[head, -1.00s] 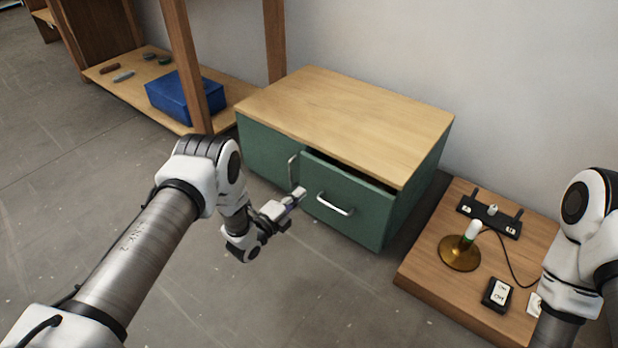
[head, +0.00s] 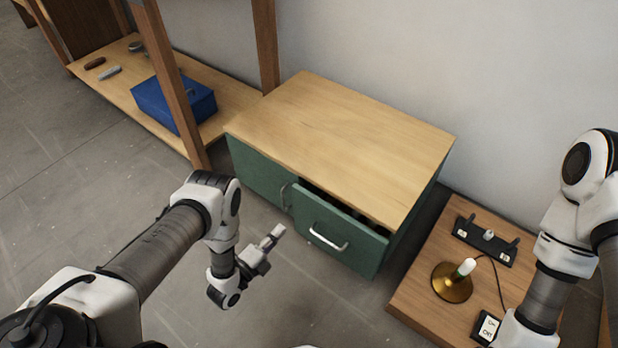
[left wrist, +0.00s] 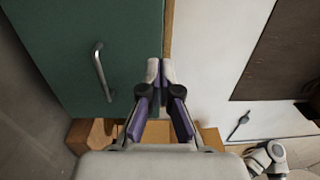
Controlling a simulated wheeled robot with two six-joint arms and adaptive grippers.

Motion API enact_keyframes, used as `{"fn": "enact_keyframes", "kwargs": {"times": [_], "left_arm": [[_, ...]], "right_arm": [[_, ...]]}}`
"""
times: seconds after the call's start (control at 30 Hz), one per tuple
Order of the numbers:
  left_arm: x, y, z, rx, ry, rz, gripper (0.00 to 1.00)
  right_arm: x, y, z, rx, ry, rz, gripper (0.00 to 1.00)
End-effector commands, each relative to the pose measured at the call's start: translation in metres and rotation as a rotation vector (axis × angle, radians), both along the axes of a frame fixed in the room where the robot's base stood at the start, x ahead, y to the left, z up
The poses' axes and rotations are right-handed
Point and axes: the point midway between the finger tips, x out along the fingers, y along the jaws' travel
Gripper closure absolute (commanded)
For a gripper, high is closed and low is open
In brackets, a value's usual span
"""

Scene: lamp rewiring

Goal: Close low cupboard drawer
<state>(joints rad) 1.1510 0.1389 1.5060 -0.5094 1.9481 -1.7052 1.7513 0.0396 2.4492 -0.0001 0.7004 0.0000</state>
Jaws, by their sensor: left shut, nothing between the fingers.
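The low cupboard (head: 340,135) is green with a pale wooden top. Its drawer (head: 345,238) at the front right stands partly open, with a dark gap behind the top of its front and a silver handle (head: 328,238). My left gripper (head: 277,232) is shut and empty, in front of the cupboard and left of the drawer handle, apparently apart from it. In the left wrist view its fingertips (left wrist: 160,70) meet near the edge of a green panel (left wrist: 90,50) with a silver handle (left wrist: 102,72). My right arm is at the right; its gripper is out of view.
A wooden shelf unit (head: 110,88) with a blue box (head: 172,104) and small tools stands at the left. At the right, a low wooden board (head: 415,290) holds a brass lamp base (head: 452,282), a black bracket (head: 485,241) and a switch (head: 486,328). Grey floor in front is clear.

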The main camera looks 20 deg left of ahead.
Motion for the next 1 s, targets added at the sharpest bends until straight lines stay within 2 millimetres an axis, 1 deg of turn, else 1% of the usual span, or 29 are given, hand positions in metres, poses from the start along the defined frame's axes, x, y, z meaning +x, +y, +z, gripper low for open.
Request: {"fn": "enact_keyframes", "kwargs": {"times": [0.03, 0.1, 0.17, 0.27, 0.37, 0.73, 0.8, 0.9, 1.0], "left_arm": [[-0.011, -0.001, 0.003, -0.001, 0.024, -0.001, 1.0], [-0.019, -0.001, -0.002, -0.001, 0.041, -0.002, 1.0], [-0.018, -0.002, -0.006, -0.001, 0.044, -0.002, 1.0], [-0.009, -0.005, -0.009, -0.002, 0.042, -0.003, 1.0], [0.008, -0.012, -0.01, -0.002, 0.04, -0.003, 1.0], [0.084, -0.039, -0.011, -0.001, 0.04, -0.003, 1.0], [0.095, -0.043, -0.011, -0.001, 0.041, -0.002, 1.0], [0.106, -0.047, -0.01, -0.001, 0.042, -0.002, 1.0], [0.111, -0.049, -0.008, -0.001, 0.043, -0.002, 1.0]], "right_arm": [[-0.001, 0.0, 0.013, 0.0, 0.002, 0.0, 0.38], [-0.001, 0.0, 0.015, 0.0, 0.003, -0.001, 0.38], [-0.001, 0.0, 0.012, 0.0, 0.003, -0.001, 0.38], [-0.001, 0.0, 0.005, 0.0, 0.003, -0.001, 0.38], [-0.001, 0.0, -0.002, 0.0, 0.003, 0.0, 0.38], [-0.001, 0.0, -0.032, 0.0, 0.003, 0.0, 0.38], [-0.001, 0.0, -0.036, 0.0, 0.002, 0.0, 0.38], [-0.001, 0.0, -0.04, 0.0, 0.002, 0.0, 0.38], [-0.001, 0.0, -0.041, 0.0, 0.002, 0.0, 0.38]]}}
